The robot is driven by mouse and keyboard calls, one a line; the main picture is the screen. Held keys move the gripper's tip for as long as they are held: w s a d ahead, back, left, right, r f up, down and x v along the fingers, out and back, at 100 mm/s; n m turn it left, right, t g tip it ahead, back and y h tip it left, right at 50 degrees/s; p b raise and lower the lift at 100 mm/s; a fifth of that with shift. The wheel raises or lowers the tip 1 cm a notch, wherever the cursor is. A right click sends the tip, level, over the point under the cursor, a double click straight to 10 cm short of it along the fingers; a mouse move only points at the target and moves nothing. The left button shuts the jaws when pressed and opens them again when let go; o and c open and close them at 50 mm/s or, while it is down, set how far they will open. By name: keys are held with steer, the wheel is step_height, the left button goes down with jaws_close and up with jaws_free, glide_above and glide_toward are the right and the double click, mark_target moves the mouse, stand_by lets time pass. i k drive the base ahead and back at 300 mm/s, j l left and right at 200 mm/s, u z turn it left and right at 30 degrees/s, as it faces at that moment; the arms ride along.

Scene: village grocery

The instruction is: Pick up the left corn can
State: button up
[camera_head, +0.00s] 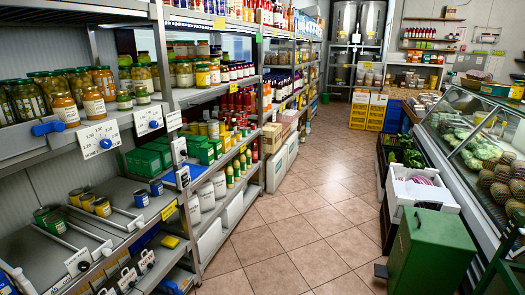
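Several small cans stand in pusher lanes on the middle shelf at the left (135,222). Yellow-labelled cans, which look like the corn cans, stand in one group; the left one (76,197) is at the back left of the others, a middle one (87,202) and a right one (102,207) are close beside it. Their label print is too small to read. Two green cans (54,223) are to their left, and two blue cans (141,198) to their right. My gripper is not in view.
Jars (94,103) fill the shelf above, whose price tags and blue knobs (106,143) overhang the cans. Green boxes (148,160) stand behind right. The tiled aisle (290,230) is clear. A green box (430,250) and a glass counter (480,130) stand at right.

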mark_target(234, 140)
steer(key=i, duration=2.5)
steer(key=i+l+u, duration=0.1)
steer(key=i, duration=1.2)
steer(key=i+l, duration=0.1)
steer(key=i, duration=1.15)
